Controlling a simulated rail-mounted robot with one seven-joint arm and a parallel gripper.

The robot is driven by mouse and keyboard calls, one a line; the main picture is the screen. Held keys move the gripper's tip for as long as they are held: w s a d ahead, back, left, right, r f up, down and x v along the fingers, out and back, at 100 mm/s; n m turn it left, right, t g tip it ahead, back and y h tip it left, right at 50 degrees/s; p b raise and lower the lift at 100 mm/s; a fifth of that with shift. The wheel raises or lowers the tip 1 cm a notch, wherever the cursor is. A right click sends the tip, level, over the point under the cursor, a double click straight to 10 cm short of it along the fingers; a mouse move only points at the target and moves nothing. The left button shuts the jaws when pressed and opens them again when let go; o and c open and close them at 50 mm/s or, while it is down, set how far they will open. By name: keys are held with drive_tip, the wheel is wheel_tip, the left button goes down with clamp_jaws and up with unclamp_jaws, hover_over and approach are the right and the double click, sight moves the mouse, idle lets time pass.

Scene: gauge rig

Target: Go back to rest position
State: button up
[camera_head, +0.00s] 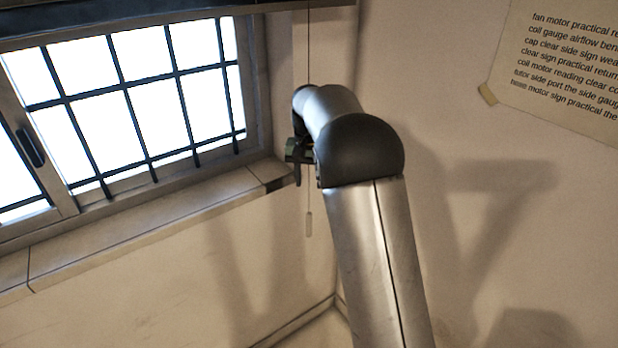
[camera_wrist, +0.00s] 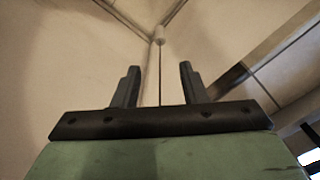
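My gripper (camera_wrist: 160,70) is open in the wrist view, its two dark fingers apart with nothing clamped between them. A thin cord with a small pale pull (camera_wrist: 159,35) shows in the gap between the fingers; I cannot tell how far it is from them. In the head view my arm reaches up to the corner by the window, and my gripper (camera_head: 297,165) is small, dark and partly hidden behind the arm. The cord's pull (camera_head: 309,224) hangs just below it.
A barred window (camera_head: 130,105) with a stone sill (camera_head: 150,225) is to the left of my arm. A paper sign (camera_head: 565,60) is on the right wall. The wall corner is close behind the gripper.

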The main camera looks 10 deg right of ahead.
drive_tip(key=shift+r, duration=0.1)
drive_tip(key=s+r+n, duration=0.2)
drive_tip(key=s+r, duration=0.1)
drive_tip(key=s, duration=1.3)
drive_tip(key=s+f+n, duration=0.1)
drive_tip(key=s+f, duration=0.1)
drive_tip(key=s, duration=0.8)
drive_tip(key=s+a+f+n, duration=0.1)
drive_tip(key=s+f, duration=0.2)
drive_tip(key=s, duration=0.8)
drive_tip(key=shift+s+f+n, duration=0.3)
drive_tip(key=shift+f, duration=0.05)
drive_tip(key=shift+a, duration=0.2)
